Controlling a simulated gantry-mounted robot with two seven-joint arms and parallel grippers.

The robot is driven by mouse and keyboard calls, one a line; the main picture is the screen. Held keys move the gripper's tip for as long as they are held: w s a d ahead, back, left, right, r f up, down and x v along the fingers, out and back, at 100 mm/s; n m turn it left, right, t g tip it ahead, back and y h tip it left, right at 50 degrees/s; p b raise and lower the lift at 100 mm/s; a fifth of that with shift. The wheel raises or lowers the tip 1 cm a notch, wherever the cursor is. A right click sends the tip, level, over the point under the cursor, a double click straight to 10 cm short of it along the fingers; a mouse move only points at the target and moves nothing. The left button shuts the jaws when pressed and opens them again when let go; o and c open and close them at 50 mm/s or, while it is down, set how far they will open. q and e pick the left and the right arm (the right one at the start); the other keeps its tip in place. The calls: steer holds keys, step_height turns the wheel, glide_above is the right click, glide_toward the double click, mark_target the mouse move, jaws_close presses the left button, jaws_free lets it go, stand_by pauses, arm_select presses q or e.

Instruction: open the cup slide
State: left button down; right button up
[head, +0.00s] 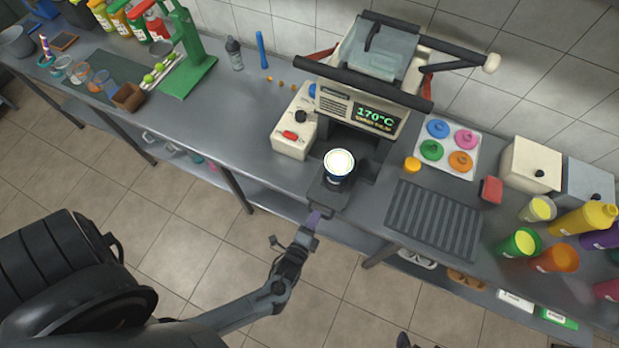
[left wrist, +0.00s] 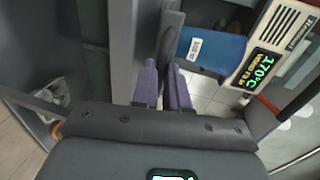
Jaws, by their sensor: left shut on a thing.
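The cup slide (head: 329,197) is a dark plate at the front of the press machine (head: 352,105), sticking out toward the counter's front edge. A blue cup with a pale top (head: 339,167) stands on it, in front of the machine body. My left gripper (head: 316,217) is at the slide's front end, with its purple fingers closed on it. In the left wrist view, the fingers (left wrist: 166,85) pinch the dark slide end (left wrist: 171,42), and the blue cup (left wrist: 212,48) is just beyond. The fingers hide part of the slide's front end.
A control box with a red switch (head: 291,136) stands left of the slide. A ribbed dark mat (head: 435,218) and a yellow lid (head: 412,164) lie to the right. Open floor (head: 190,225) lies in front of the counter. The machine's display reads 170°C.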

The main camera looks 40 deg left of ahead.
arm_select(q)
steer(key=shift+s+d, duration=0.15)
steer(key=shift+s, duration=0.3)
steer(key=c, duration=1.1)
jaws_free()
steer(key=shift+c, duration=0.2)
steer(key=v, duration=1.1)
steer(key=shift+w, duration=0.1)
